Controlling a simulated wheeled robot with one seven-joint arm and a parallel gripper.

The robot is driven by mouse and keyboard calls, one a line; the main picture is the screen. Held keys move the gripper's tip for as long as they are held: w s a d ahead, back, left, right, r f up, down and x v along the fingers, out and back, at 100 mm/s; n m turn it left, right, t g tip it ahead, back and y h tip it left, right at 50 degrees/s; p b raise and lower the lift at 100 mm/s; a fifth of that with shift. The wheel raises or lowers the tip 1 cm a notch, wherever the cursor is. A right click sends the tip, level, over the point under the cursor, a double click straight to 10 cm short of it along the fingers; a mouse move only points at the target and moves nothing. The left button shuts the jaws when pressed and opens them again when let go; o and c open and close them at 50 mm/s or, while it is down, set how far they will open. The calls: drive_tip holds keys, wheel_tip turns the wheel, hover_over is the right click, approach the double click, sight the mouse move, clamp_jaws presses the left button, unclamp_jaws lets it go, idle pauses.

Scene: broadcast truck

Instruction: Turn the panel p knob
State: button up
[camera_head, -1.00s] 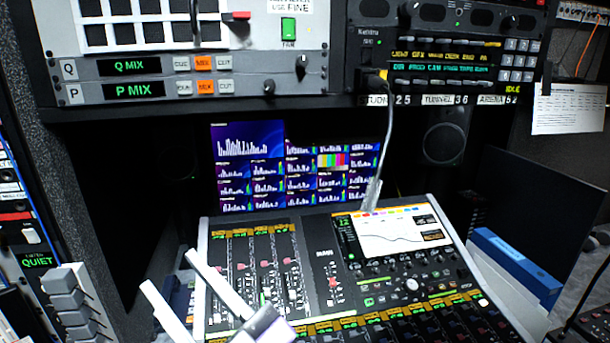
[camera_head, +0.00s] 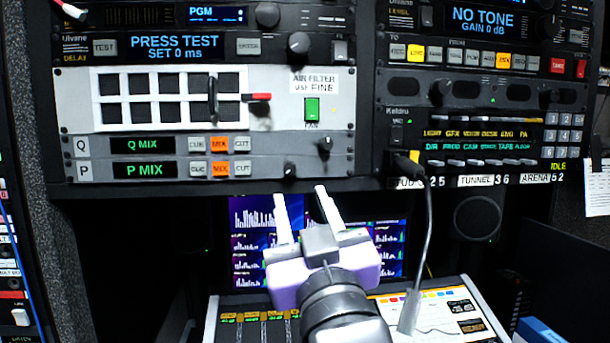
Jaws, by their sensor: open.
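The P panel (camera_head: 105,171) is a grey strip reading P MIX, with CUE, MIX and CUT buttons; MIX is lit orange. Its small black knob (camera_head: 290,171) sits near the right end of the strip. The matching Q knob (camera_head: 325,146) is above and to its right. My gripper (camera_head: 300,195) points up toward the rack, its two pale fingers apart and empty. In the picture the fingertips appear just below the P knob, one to each side. No contact shows, and the depth gap is hard to tell.
A black cable (camera_head: 429,215) hangs from the rack right of my gripper. A monitor (camera_head: 252,240) and a mixing desk (camera_head: 470,318) lie behind and below.

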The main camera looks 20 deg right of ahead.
sight(290, 171)
drive_tip(key=p+x, duration=0.2)
drive_tip(key=x, duration=0.4)
drive_tip(key=shift+r, duration=0.2)
drive_tip(key=shift+w+d+r+p, duration=0.15)
drive_tip(key=shift+w+p, duration=0.15)
drive_tip(key=shift+w, duration=0.35)
clamp_jaws()
